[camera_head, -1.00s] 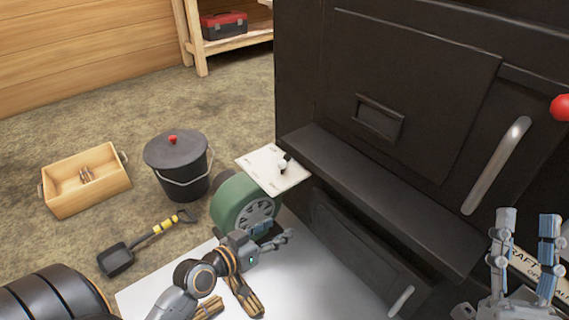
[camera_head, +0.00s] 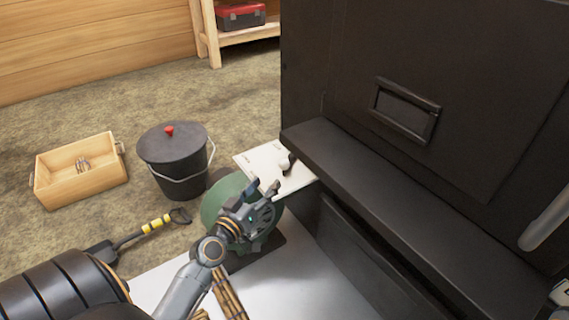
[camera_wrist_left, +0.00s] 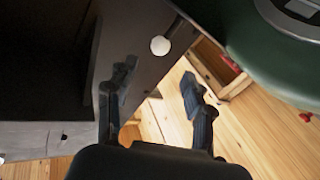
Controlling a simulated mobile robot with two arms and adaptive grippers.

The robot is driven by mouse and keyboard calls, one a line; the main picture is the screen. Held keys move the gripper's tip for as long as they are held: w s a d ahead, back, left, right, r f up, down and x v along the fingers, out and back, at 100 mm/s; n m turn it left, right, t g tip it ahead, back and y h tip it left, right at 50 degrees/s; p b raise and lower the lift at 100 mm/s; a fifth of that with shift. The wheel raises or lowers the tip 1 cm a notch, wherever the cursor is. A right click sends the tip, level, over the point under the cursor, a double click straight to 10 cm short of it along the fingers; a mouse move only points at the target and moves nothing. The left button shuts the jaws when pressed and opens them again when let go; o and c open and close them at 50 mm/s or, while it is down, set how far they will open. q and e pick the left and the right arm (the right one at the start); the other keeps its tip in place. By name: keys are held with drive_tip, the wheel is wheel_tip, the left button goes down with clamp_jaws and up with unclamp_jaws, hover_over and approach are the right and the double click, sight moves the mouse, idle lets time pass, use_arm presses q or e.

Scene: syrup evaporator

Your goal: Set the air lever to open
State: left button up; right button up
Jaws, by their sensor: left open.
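The air lever (camera_head: 284,163) has a white ball knob on a dark stem and stands at a pale marked plate (camera_head: 258,161) beside the black evaporator. The plate's lettering is too small to read. My left gripper (camera_head: 264,187) is open and empty, just below and left of the knob in the head view, over the green blower (camera_head: 212,204). In the left wrist view the white knob (camera_wrist_left: 160,46) shows ahead of the two spread fingers (camera_wrist_left: 157,90), apart from them. My right gripper is out of view.
The black evaporator (camera_head: 440,170) with its projecting ledge (camera_head: 360,185) fills the right side. A lidded black bucket (camera_head: 172,150), a wooden box (camera_head: 55,190) and a shovel (camera_head: 130,238) are on the floor at left. A red toolbox (camera_head: 240,16) sits on a shelf behind.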

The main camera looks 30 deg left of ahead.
sight(281, 167)
use_arm(q)
drive_tip(key=w, duration=0.3)
drive_tip(key=w+b, duration=0.1)
drive_tip(key=w, duration=0.6)
drive_tip(key=shift+w+a+b, duration=0.3)
drive_tip(key=shift+w+a, duration=0.1)
clamp_jaws()
